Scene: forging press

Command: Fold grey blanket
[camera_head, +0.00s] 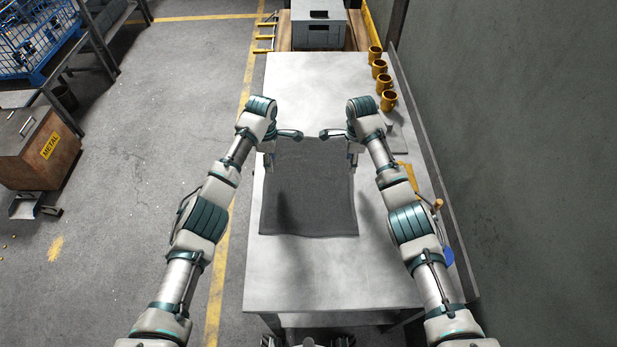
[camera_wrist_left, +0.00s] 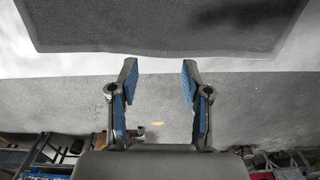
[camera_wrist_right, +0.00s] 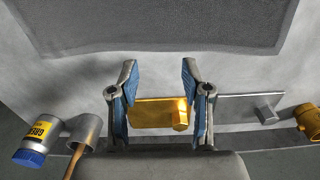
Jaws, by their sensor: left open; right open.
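The dark grey blanket (camera_head: 310,200) lies flat and spread out on the light table, roughly square, with slightly wavy edges. My left gripper (camera_head: 280,147) is at its far left corner in the head view, open and empty. In the left wrist view, the blanket (camera_wrist_left: 150,25) lies beyond the parted fingers (camera_wrist_left: 159,75). My right gripper (camera_head: 343,147) is at the far right corner, open and empty. In the right wrist view, the blanket (camera_wrist_right: 160,25) also lies beyond the spread fingers (camera_wrist_right: 160,75). The fingers partly hide the blanket's far corners in the head view.
Several yellow mugs (camera_head: 380,72) line the table's far right edge. A grey crate (camera_head: 319,30) stands beyond the table. A gold plate with a knob (camera_wrist_right: 158,113) and a can with a blue lid (camera_wrist_right: 36,140) sit on the right side. The near tabletop (camera_head: 320,275) is clear.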

